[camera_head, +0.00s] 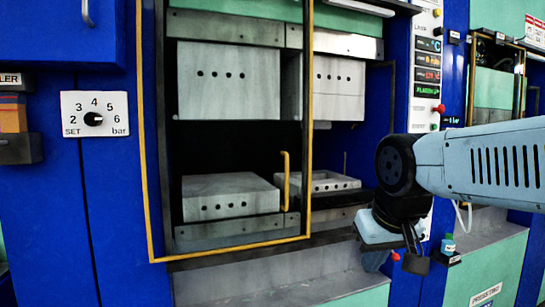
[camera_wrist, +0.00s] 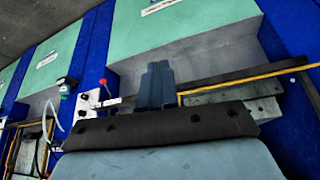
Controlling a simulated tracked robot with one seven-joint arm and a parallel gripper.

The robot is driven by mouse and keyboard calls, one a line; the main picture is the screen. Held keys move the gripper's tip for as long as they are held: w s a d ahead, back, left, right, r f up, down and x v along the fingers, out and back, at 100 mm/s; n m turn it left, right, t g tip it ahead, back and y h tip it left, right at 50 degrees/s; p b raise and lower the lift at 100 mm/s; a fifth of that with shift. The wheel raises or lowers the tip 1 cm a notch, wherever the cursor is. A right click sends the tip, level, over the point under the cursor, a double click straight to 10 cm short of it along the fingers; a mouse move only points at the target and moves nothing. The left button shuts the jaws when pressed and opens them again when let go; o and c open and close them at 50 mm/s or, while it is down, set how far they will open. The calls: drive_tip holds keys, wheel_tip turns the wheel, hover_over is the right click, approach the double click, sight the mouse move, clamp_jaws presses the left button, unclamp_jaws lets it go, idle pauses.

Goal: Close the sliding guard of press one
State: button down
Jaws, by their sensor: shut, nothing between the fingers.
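The sliding guard is a yellow frame (camera_head: 308,110) across the left part of press one's opening; the right part is uncovered. Its upright yellow handle (camera_head: 286,180) stands near the frame's right edge. Press one (camera_head: 345,270) has pale blocks above and below. In the head view my gripper (camera_head: 375,234) hangs below my wrist, right of the handle and apart from it; its fingertips are hard to make out there. In the wrist view my gripper (camera_wrist: 157,69) has its fingers together, with nothing between them. A yellow bar (camera_wrist: 250,77) runs to the right of the fingers there.
A pressure dial (camera_head: 93,117) is on the blue wall at left. A control panel (camera_head: 428,75) stands right of the opening. A small bottle (camera_head: 448,244) and a dark padlock-like item (camera_head: 416,263) are near my wrist. Another press (camera_head: 497,90) is at far right.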

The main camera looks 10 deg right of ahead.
drive_tip(key=w+a+r+g, duration=0.1)
drive_tip(key=w+a+r, duration=0.1)
drive_tip(key=w+r, duration=0.6)
drive_tip(key=m+h, duration=0.1)
drive_tip(key=h, duration=0.5)
approach(276, 155)
drive_tip(key=s+a, duration=0.4)
drive_tip(key=s, duration=0.1)
drive_tip(key=x, duration=0.9)
drive_tip(key=shift+w+a, duration=0.1)
drive_tip(key=shift+w, duration=0.3)
drive_tip(key=d, duration=0.3)
drive_tip(key=shift+w+f, duration=0.15)
drive_tip(key=shift+w, duration=0.05)
drive_tip(key=shift+d, duration=0.6)
